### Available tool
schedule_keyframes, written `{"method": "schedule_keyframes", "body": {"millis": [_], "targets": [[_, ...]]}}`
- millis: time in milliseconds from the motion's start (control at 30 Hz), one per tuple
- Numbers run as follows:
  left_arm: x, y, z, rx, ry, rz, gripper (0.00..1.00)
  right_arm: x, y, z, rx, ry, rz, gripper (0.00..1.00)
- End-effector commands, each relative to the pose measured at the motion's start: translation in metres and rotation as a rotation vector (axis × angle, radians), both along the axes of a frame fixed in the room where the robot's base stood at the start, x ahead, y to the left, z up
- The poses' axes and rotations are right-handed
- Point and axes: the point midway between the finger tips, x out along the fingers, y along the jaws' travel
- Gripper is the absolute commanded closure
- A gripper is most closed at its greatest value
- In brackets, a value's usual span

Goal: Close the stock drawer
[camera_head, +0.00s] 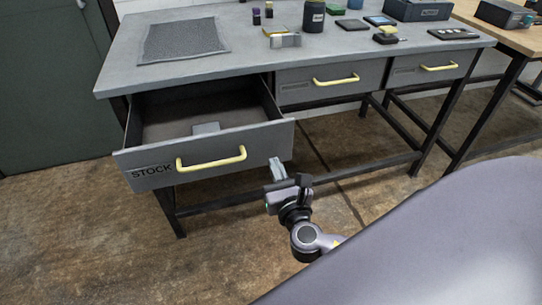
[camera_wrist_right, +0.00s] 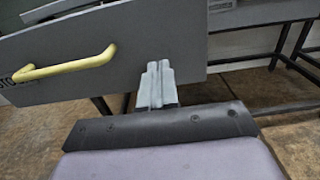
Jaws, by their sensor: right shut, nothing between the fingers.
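The stock drawer (camera_head: 213,154) stands pulled out under the left end of the workbench, with its STOCK label and yellow handle (camera_head: 211,160) facing me. A small grey object (camera_head: 206,128) lies inside it. My right gripper (camera_head: 277,163) is shut and empty at the right end of the drawer front, to the right of the handle. In the right wrist view, its closed fingers (camera_wrist_right: 157,70) point at the drawer front (camera_wrist_right: 150,45). I cannot tell whether they touch it. The yellow handle (camera_wrist_right: 66,68) is left of them there. My left gripper is not in view.
The grey workbench top (camera_head: 250,45) holds a dark mat (camera_head: 182,40), a dark cup (camera_head: 313,16) and several small items. Two other drawers (camera_head: 330,80) to the right are shut. Bench legs and a lower rail stand behind my gripper. The floor in front is clear.

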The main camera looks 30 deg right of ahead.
Motion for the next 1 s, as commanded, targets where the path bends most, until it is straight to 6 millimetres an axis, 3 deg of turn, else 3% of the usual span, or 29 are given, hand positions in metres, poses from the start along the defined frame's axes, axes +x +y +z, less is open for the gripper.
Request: {"method": "schedule_keyframes", "body": {"millis": [100,300,833,1000], "targets": [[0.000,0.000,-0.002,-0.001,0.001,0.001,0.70,0.019,-0.006,0.000,-0.001,-0.002,-0.001,1.00],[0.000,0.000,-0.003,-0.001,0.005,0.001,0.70,0.037,-0.011,0.000,0.000,0.000,-0.002,1.00],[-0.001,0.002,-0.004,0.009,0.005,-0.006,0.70,0.042,-0.012,0.000,0.001,0.001,-0.001,1.00],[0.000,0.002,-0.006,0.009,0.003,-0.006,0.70,0.054,-0.016,0.000,0.000,-0.002,-0.003,1.00]]}}
